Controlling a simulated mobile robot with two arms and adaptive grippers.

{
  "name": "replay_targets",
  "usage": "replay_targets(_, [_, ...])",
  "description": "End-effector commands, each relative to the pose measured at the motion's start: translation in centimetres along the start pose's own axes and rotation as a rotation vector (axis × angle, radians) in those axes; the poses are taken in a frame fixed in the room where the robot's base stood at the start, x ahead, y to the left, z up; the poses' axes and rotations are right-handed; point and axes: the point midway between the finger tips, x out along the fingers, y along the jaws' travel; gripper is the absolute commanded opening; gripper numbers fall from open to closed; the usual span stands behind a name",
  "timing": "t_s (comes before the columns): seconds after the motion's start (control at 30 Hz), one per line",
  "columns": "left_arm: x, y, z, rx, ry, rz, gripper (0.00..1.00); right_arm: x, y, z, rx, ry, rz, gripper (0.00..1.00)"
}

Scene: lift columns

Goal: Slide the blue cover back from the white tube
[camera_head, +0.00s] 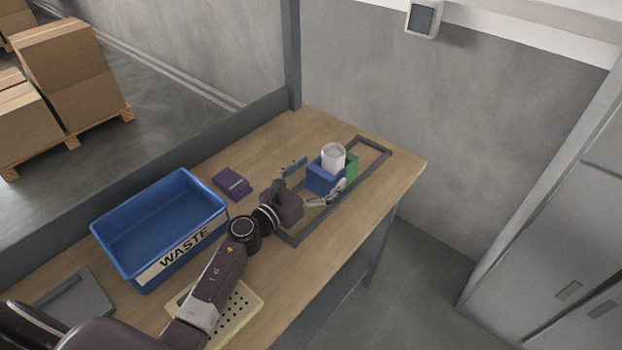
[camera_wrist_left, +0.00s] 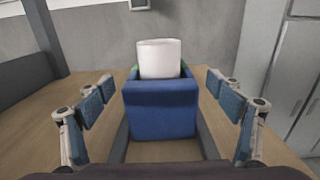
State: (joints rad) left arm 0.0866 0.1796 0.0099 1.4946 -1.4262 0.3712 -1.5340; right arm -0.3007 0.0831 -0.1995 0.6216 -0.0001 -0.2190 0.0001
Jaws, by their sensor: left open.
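The blue cover (camera_head: 322,180) stands on the table inside a long grey frame, close against the white tube (camera_head: 333,157). The tube stands upright, and its upper part shows above the cover. A green part (camera_head: 351,166) is on the tube's far side. My left gripper (camera_head: 317,181) is open, with one finger on each side of the blue cover. In the left wrist view the blue cover (camera_wrist_left: 161,110) is centred between the spread fingers, with gaps on both sides. The white tube (camera_wrist_left: 159,59) rises behind it, its lower part hidden. My right gripper is not in view.
The grey frame (camera_head: 374,146) lies along the table's right part. A blue waste bin (camera_head: 158,222) stands at the left. A purple box (camera_head: 232,184) lies near the bin. A perforated pale tray (camera_head: 245,305) lies under my left arm. The wooden table (camera_head: 310,125) is bare at its far end.

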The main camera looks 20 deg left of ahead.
Motion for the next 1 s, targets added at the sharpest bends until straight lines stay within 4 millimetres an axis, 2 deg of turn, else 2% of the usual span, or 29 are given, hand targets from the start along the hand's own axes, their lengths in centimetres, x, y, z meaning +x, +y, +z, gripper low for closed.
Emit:
replay_targets(0.13, [0.90, -0.03, 0.03, 0.001, 0.000, 0.000, 0.85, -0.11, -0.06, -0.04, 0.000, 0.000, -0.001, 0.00])
replay_targets(0.43, [1.00, -0.03, -0.03, 0.001, 0.001, -0.001, 0.84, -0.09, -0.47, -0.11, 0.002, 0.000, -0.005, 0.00])
replay_targets(0.87, [0.98, -0.03, -0.02, 0.001, 0.000, -0.001, 0.37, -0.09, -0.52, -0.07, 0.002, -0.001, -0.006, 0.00])
replay_targets(1.0, [0.96, 0.05, -0.04, 0.001, 0.001, -0.001, 0.37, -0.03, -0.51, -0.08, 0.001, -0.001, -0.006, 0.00])
